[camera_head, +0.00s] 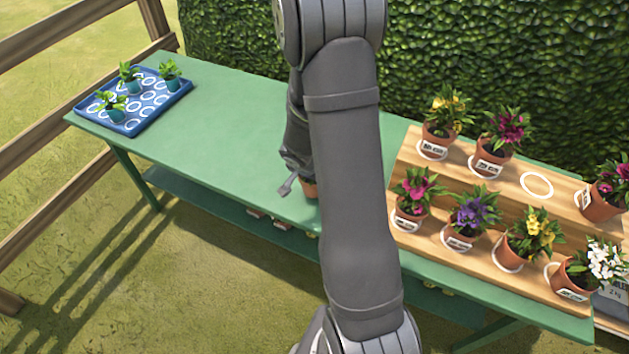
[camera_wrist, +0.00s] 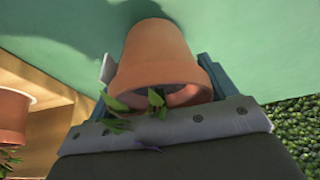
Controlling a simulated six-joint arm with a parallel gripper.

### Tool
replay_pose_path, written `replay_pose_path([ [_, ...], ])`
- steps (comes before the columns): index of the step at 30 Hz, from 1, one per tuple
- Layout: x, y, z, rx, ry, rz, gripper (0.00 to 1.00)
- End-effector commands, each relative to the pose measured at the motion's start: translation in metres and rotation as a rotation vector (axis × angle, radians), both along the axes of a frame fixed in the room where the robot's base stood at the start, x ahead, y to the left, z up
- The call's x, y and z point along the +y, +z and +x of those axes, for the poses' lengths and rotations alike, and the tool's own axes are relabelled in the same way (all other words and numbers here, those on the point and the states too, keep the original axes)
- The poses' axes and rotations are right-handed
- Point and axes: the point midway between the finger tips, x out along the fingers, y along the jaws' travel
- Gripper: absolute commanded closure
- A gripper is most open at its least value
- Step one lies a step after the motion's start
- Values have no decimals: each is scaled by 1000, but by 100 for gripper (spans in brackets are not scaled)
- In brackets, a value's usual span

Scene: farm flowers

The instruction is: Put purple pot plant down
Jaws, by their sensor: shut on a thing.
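My gripper (camera_head: 299,186) is low over the middle of the green table, partly hidden behind my arm. It is shut on a terracotta pot (camera_wrist: 158,55), with a finger on each side in the wrist view. Only a slice of this pot (camera_head: 309,189) shows in the head view. A few green leaves and a small purple bit show at its rim; the rest of the plant is hidden. I cannot tell whether its base touches the table. Another purple-flowered pot plant (camera_head: 475,215) stands on the lower step of the wooden stand.
The wooden stand (camera_head: 415,160) on the right holds several labelled pots with yellow, magenta and white flowers. A white ring (camera_head: 537,185) on its upper step is empty. A blue tray (camera_head: 148,117) with three seedlings is at the far left. The green table (camera_head: 230,110) between is mostly clear.

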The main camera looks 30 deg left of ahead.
Motion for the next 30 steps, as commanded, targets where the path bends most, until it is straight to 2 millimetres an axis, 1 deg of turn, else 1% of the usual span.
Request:
replay_pose_path([
  [1,0,-7,0,2,1,-3,59],
  [6,0,-19,0,0,1,0,59],
  [18,0,-23,0,-1,0,0,59],
  [19,0,-23,0,0,0,0,20],
  [22,0,-23,0,-1,0,0,1],
  [30,0,-23,0,0,0,0,1],
])
